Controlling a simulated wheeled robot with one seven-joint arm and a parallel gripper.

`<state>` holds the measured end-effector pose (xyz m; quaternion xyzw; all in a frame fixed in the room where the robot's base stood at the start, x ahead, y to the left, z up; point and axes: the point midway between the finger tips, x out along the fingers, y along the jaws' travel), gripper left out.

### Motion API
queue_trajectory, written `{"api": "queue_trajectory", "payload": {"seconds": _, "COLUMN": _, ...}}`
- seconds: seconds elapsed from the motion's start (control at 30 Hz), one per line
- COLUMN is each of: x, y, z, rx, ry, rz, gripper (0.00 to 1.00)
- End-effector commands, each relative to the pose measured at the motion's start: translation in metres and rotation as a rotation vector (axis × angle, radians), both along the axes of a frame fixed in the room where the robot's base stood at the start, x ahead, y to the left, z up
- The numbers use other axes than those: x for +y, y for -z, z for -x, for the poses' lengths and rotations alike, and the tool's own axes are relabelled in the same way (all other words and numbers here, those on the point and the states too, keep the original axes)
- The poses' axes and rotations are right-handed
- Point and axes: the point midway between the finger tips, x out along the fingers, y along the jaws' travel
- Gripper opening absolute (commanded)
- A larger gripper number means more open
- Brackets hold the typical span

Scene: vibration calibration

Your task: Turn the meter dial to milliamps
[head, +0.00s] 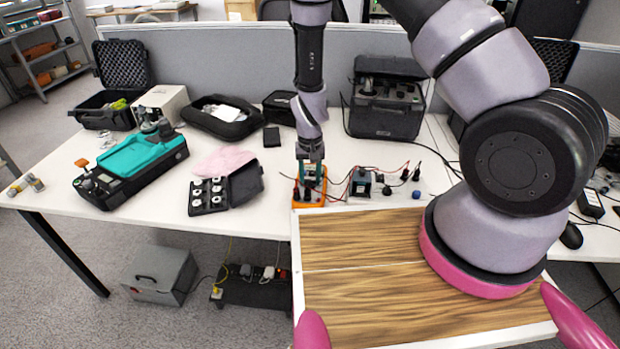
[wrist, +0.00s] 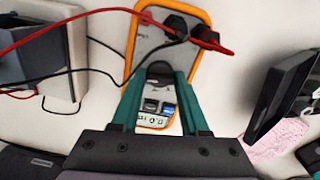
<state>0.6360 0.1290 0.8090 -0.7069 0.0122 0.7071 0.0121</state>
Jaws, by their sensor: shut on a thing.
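The meter (head: 297,201) is a multimeter with an orange rim, lying on the white table below my gripper (head: 311,167). In the wrist view the meter (wrist: 133,38) lies with its black and red lead plugs at the top and its buttons and display towards my gripper. The black dial (wrist: 160,69) is between the fingertips of my gripper (wrist: 162,74), which is shut on it. The dial's markings and pointer are mostly hidden by the fingers, so I cannot tell its setting. In the head view my gripper covers the dial.
A black-topped device (head: 361,184) with leads stands right of the meter. An open black case (head: 208,196) with white pieces and a pink cloth (head: 222,162) lie to the left. A teal and black instrument (head: 135,160) is further left. A wooden-topped surface (head: 360,235) is in front.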

Motion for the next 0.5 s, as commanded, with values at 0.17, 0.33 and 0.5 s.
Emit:
{"api": "queue_trajectory", "payload": {"seconds": 0.17, "x": 0.0000, "y": 0.0000, "z": 0.0001, "rx": 0.000, "ry": 0.002, "rz": 0.000, "gripper": 0.00}}
{"api": "queue_trajectory", "payload": {"seconds": 0.33, "x": 0.0001, "y": -0.0001, "z": 0.0001, "rx": 0.000, "ry": 0.002, "rz": 0.000, "gripper": 0.60}}
{"api": "queue_trajectory", "payload": {"seconds": 0.5, "x": 0.0001, "y": -0.0001, "z": 0.0000, "rx": 0.000, "ry": 0.001, "rz": 0.000, "gripper": 0.74}}
